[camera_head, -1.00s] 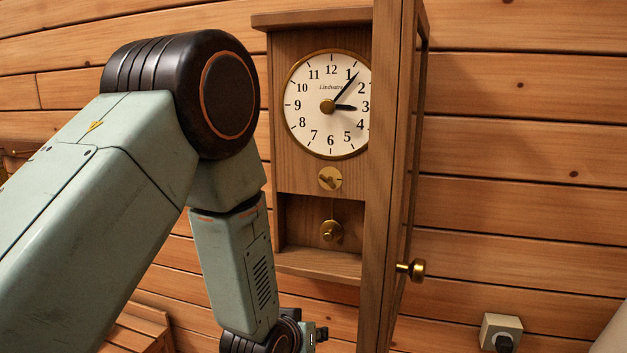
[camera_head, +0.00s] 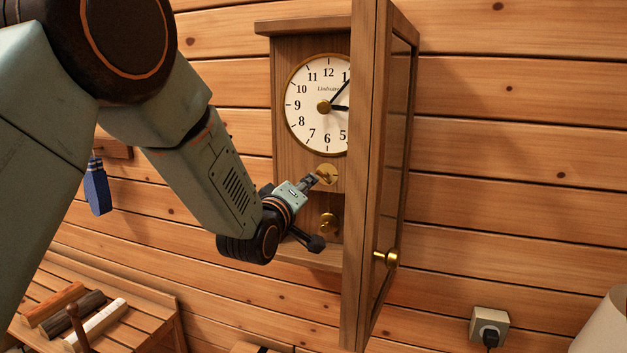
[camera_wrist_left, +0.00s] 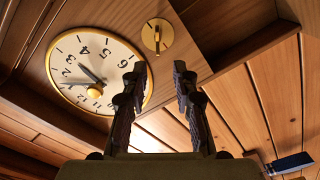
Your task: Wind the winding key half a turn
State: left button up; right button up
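The winding key (camera_head: 328,175) sits on a round brass plate below the dial of the wooden wall clock (camera_head: 310,165). It also shows in the left wrist view as a narrow brass bar (camera_wrist_left: 157,38). My left gripper (camera_head: 312,182) is just in front of the key, its fingers pointing at it and partly covering the plate. In the left wrist view the two fingers (camera_wrist_left: 160,72) are apart and nothing is between them; the key is beyond the fingertips. I cannot tell the exact gap. My right gripper is not in view.
The clock's glazed door (camera_head: 370,180) stands open toward me, just right of the key, with a brass knob (camera_head: 386,259). The pendulum (camera_head: 329,222) hangs below the key. A wooden bench (camera_head: 140,310) with logs is at lower left. A wall socket (camera_head: 489,326) is at lower right.

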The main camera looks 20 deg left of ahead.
aim_at(321, 176)
pick_arm(q)
jog(key=w, duration=0.6)
jog(key=shift+w+d, duration=0.15)
jog(key=shift+d, duration=0.15)
jog(key=shift+w+f+p, duration=0.1)
jog(key=shift+w+p, duration=0.2)
jog(key=shift+w, duration=0.25)
jog(key=shift+w+d, duration=0.15)
jog(key=shift+d, duration=0.15)
jog(key=shift+a, duration=0.3)
jog(key=shift+c, duration=1.1)
jog(key=shift+d, duration=0.15)
grip_shut()
